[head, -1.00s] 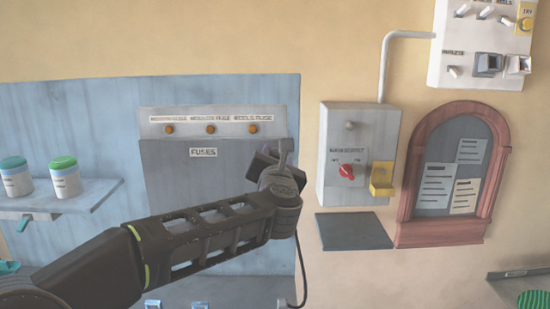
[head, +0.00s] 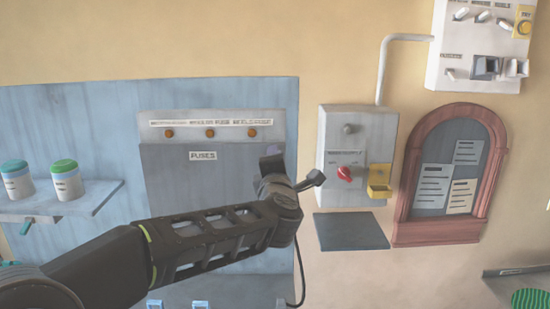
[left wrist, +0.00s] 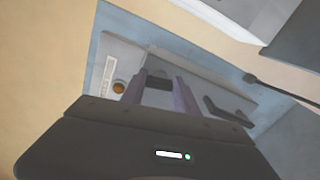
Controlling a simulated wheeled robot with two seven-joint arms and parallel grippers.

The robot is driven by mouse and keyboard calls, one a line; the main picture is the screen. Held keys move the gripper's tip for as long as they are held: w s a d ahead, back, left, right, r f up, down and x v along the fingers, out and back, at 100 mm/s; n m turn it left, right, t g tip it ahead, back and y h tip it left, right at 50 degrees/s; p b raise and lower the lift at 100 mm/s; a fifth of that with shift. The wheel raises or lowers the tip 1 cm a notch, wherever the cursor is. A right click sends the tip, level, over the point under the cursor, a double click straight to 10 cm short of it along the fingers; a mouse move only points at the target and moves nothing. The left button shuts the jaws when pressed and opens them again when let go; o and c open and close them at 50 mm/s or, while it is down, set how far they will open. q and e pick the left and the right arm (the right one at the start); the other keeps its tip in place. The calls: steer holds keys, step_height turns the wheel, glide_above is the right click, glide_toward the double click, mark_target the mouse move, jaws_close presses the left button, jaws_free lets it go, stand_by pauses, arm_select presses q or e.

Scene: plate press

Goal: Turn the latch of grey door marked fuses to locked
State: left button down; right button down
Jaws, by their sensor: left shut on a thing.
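The grey door (head: 190,180) with the FUSES label (head: 203,156) looks closed in the head view. My left gripper (head: 274,151) is at the door's upper right edge; its wrist covers that part of the door, so the latch is hidden there. In the left wrist view, the two fingers of my left gripper (left wrist: 160,88) are shut on a small dark piece (left wrist: 158,82), seemingly the latch, against the grey panel. Its locked or unlocked marking cannot be read. My right gripper is not in view.
A grey switch box (head: 360,125) with a red knob (head: 344,174) and yellow bracket (head: 379,180) is right of my wrist. Above the door is a strip with several orange lamps (head: 210,133). A shelf (head: 75,205) with jars is at left.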

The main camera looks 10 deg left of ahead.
arm_select(q)
steer(key=shift+m+p, duration=0.35)
steer(key=shift+m, duration=0.75)
steer(key=shift+f, duration=0.1)
steer(key=c, duration=0.9)
jaws_free()
steer(key=b+v, duration=0.2)
steer(key=v, duration=0.6)
steer(key=shift+w, duration=0.1)
